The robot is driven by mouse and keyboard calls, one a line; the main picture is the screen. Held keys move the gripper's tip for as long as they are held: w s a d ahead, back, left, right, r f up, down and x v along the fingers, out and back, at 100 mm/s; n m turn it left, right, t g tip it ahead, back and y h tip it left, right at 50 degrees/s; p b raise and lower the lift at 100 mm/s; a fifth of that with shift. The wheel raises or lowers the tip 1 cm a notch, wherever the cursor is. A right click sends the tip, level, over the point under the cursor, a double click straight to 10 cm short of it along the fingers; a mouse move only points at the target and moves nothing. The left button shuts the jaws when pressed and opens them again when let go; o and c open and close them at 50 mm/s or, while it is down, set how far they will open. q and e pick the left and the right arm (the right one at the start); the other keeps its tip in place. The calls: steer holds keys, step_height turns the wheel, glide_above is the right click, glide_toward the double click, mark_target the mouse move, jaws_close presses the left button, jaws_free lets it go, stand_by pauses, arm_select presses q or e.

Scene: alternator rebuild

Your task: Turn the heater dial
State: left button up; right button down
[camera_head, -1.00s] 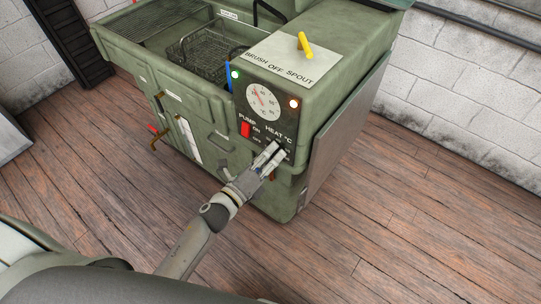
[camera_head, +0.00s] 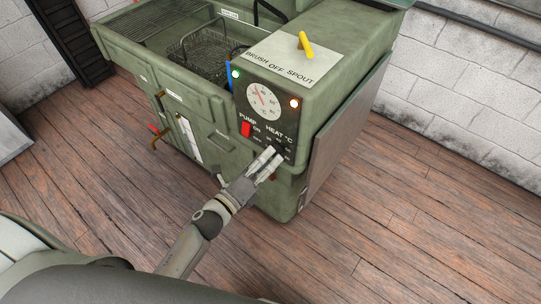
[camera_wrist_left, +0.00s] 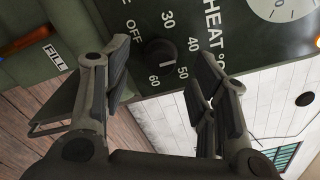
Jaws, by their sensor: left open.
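The heater dial (camera_wrist_left: 160,54) is a round black knob with a white pointer mark in the left wrist view, under the lettering HEAT °C. Markings OFF, 30, 40, 50 and 60 ring it, and its mark points between 50 and 60. My left gripper (camera_wrist_left: 160,78) is open, with its fingers on either side of the dial and no clear contact. In the head view my left gripper (camera_head: 275,160) is at the lower part of the control panel (camera_head: 270,125), where its fingers partly cover the dial. My right gripper is not in view.
The green washing cabinet (camera_head: 225,147) carries a red pump switch (camera_head: 246,129), a temperature gauge (camera_head: 263,102) and a yellow lever (camera_head: 305,45) on top. A wire basket (camera_head: 205,60) sits in its basin. Wooden floor (camera_head: 390,220) is clear to the right.

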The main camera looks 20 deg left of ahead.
arm_select(q)
steer(key=v, duration=0.9)
steer(key=shift+s, duration=0.25)
steer(key=shift+a, duration=0.1)
steer(key=s+a+f+n+g+y, duration=0.3)
steer(key=f+n, duration=0.4)
steer(key=f, duration=0.6)
steer(key=s+f+n+g+y, duration=0.3)
steer(key=f+n, duration=0.4)
steer(key=f, duration=0.7)
steer(key=s+f+n+g, duration=0.3)
steer(key=s+f, duration=0.3)
steer(key=s, duration=0.2)
steer(key=s+a+f+n+g, duration=0.1)
steer(key=s+f+n+g, duration=0.2)
steer(key=s+f, duration=0.3)
steer(key=s+f+n+g, duration=0.4)
steer(key=s+f+n, duration=0.1)
steer(key=s, duration=0.7)
steer(key=shift+s+a+f+n+p, duration=0.25)
steer(key=shift+a+f+n+p, duration=0.05)
steer(key=shift+f+p, duration=0.15)
